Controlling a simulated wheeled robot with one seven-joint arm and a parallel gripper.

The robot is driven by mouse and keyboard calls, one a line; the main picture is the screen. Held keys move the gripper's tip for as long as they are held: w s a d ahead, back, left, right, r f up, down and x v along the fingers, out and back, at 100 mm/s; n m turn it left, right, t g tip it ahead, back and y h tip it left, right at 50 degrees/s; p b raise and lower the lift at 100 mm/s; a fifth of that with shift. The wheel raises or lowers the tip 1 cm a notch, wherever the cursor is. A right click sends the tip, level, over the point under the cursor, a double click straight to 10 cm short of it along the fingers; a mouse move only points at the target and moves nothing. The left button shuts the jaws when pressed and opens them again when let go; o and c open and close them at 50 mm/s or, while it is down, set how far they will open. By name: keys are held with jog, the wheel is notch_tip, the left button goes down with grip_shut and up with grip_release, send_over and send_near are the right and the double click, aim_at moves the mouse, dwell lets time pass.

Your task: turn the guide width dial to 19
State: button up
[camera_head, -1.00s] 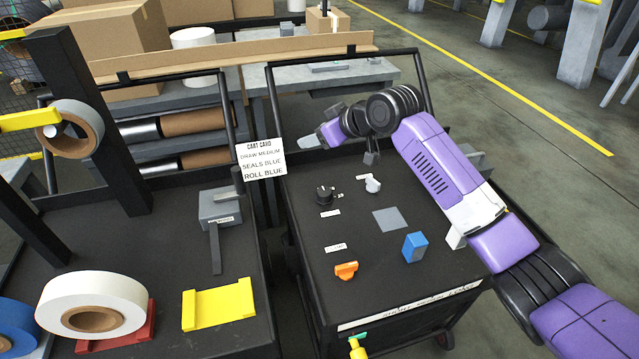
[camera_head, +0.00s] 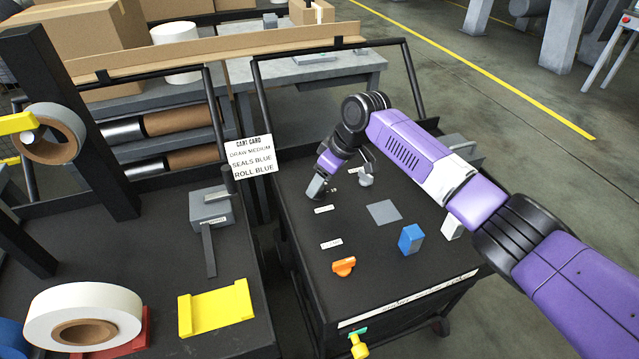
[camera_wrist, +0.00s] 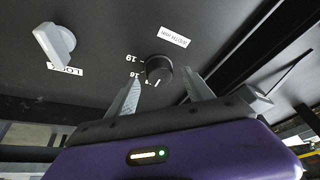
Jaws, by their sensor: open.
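The guide width dial (camera_wrist: 159,68) is a round black knob in the wrist view, set in the dark cart top. Printed numbers, including 19 and 16, stand on its left side, and a "WIDTH MM" label (camera_wrist: 174,36) lies beside it. I cannot tell which number it points to. My gripper (camera_wrist: 161,80) is open, with one grey finger on each side of the dial's near edge; contact is unclear. In the head view my gripper (camera_head: 316,188) points down over the dial's place and largely hides the dial.
A pale lock knob (camera_wrist: 55,43) stands left of the dial in the wrist view. On the cart top (camera_head: 300,235) are a grey square (camera_head: 384,212), a blue block (camera_head: 411,239) and an orange knob (camera_head: 344,266). The left bench holds a white roll (camera_head: 84,304) and yellow holder (camera_head: 216,307).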

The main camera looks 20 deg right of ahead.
jog(key=shift+x, duration=0.8)
grip_shut()
